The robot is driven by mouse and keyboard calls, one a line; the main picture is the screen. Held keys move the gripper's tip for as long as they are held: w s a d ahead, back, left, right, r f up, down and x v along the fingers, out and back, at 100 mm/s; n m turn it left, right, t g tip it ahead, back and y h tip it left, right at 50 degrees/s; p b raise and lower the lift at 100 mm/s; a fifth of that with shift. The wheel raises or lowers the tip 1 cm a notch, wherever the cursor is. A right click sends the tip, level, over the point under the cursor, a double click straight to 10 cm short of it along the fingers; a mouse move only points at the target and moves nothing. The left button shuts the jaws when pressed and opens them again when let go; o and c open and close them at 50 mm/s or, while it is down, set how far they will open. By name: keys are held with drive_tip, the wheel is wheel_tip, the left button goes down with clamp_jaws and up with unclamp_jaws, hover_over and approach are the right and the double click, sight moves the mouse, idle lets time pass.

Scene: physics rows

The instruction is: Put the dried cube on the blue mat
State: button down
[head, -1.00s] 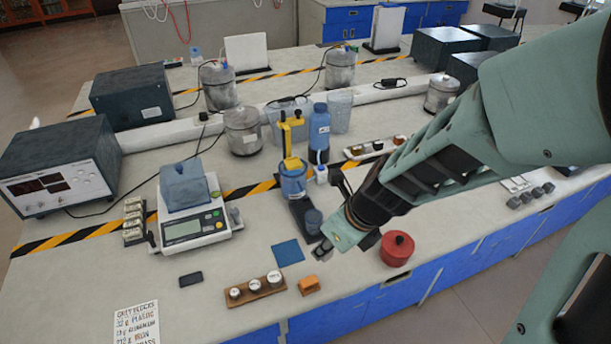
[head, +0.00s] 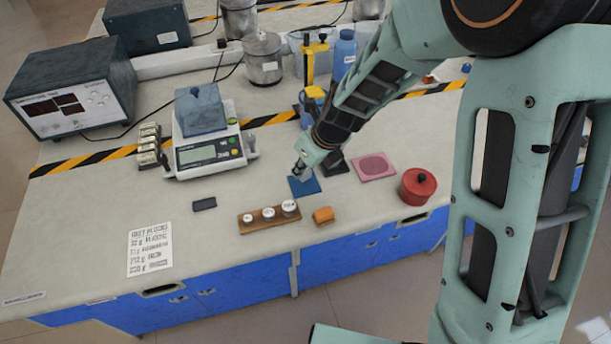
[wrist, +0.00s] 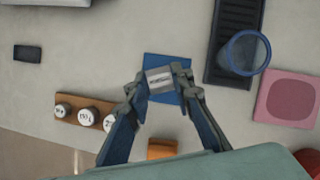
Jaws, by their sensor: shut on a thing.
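My gripper (wrist: 160,84) is shut on a small grey metal cube (wrist: 159,78), with a finger on each side of it. In the wrist view the cube shows in front of the blue mat (wrist: 165,62); whether it touches the mat cannot be told. In the head view my gripper (head: 301,172) is over the far part of the blue mat (head: 305,186), and the cube is mostly hidden by the fingers.
A pink mat with a round patch (head: 375,166) and a red lidded pot (head: 418,186) lie to the right. A wooden block with white-topped weights (head: 269,217) and an orange block (head: 323,215) are in front. A balance (head: 208,153) stands to the left.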

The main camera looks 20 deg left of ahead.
sight(307, 172)
drive_tip(key=shift+f+b, duration=0.95)
drive_tip(key=shift+f, duration=0.35)
drive_tip(key=shift+f, duration=0.1)
drive_tip(key=shift+f, duration=0.15)
drive_tip(key=c, duration=1.7)
unclamp_jaws()
drive_tip(key=shift+d+r, duration=0.15)
drive_tip(key=shift+r, duration=0.45)
drive_tip(key=p+v, duration=0.2)
drive_tip(key=v, duration=0.9)
drive_tip(key=shift+s+r, duration=0.1)
drive_tip(key=shift+s, duration=0.05)
drive_tip(key=shift+d+r, duration=0.1)
